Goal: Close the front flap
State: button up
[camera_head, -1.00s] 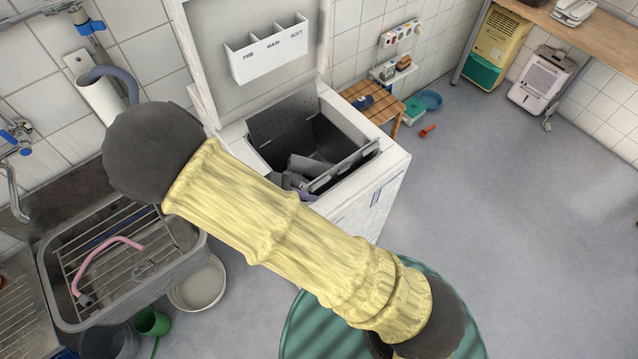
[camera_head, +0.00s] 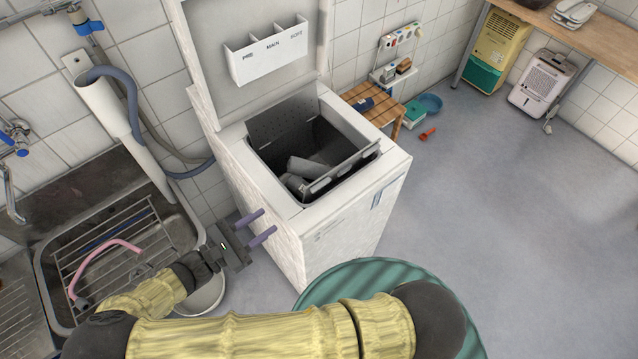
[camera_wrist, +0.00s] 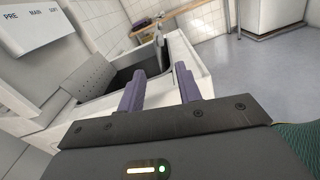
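The top-loading washer (camera_head: 335,235) stands with its top lid (camera_head: 205,60) raised. The front flap (camera_head: 343,172) is a grey metal panel standing open along the front side of the drum opening; in the wrist view it shows nearly edge-on (camera_wrist: 160,48). The perforated rear flap (camera_head: 278,118) is also open, leaning back on the far side, and shows in the wrist view (camera_wrist: 88,86). Grey cylindrical shapes show inside the drum. My gripper (camera_head: 268,221) is open and empty, its two purple fingers apart, beside the washer's left side and clear of the front flap.
A sink with a wire rack (camera_head: 110,260) is at left, with a white standpipe and grey hose (camera_head: 130,110) behind it. A white basin (camera_head: 205,298) sits below. A green ribbed round thing (camera_head: 330,285) is in front of the washer. The floor at right is open.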

aim_at(311, 191)
jog(key=p+x, duration=0.3)
jog(key=x, duration=1.4)
jog(key=shift+w+d, duration=0.1)
jog(key=shift+w, duration=0.05)
grip_shut()
